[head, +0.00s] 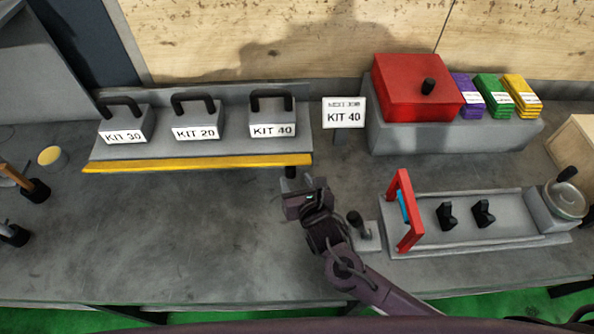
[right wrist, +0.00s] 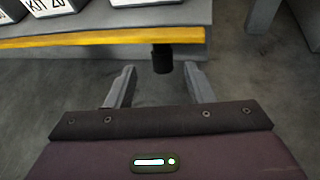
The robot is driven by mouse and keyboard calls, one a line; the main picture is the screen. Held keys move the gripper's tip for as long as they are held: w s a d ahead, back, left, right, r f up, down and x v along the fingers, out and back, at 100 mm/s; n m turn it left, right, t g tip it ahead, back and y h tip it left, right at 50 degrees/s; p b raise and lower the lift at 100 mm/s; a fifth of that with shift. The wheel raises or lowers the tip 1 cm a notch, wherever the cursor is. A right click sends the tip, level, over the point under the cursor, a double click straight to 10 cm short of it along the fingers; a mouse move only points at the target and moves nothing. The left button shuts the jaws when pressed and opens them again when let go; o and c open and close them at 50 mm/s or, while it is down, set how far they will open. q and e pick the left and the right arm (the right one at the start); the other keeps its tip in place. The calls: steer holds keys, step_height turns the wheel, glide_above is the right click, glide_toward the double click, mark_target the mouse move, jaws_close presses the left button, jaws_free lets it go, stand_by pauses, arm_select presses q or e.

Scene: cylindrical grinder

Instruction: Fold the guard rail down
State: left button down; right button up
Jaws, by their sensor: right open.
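The guard rail (head: 200,160) is a yellow bar along the front edge of the grey kit shelf. In the right wrist view the rail (right wrist: 100,39) crosses the top. A black knob (right wrist: 162,57) hangs below its right end, and the knob also shows in the head view (head: 291,171). My right gripper (head: 291,183) is open just in front of the knob. In the right wrist view its two fingers (right wrist: 160,88) point toward the knob, which lies beyond and between the tips, with no visible contact. My left gripper is not in view.
Boxes KIT 30 (head: 124,124), KIT 20 (head: 196,120) and KIT 40 (head: 272,117) stand on the shelf. A sign (head: 344,113) stands to their right. A fixture with a red frame (head: 403,210) and a small black-knobbed lever (head: 362,228) sit right of my arm.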

mark_target(292, 172)
steer(key=x, duration=0.5)
steer(key=shift+w+d+f, duration=0.1)
steer(key=shift+w, duration=0.25)
steer(key=shift+w+a+f, duration=0.15)
steer(key=shift+w+a, duration=0.05)
steer(key=shift+w, duration=0.05)
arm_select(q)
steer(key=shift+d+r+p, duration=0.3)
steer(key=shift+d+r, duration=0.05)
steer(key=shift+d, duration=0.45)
arm_select(e)
steer(key=shift+w+f, duration=0.2)
steer(key=shift+w, duration=0.15)
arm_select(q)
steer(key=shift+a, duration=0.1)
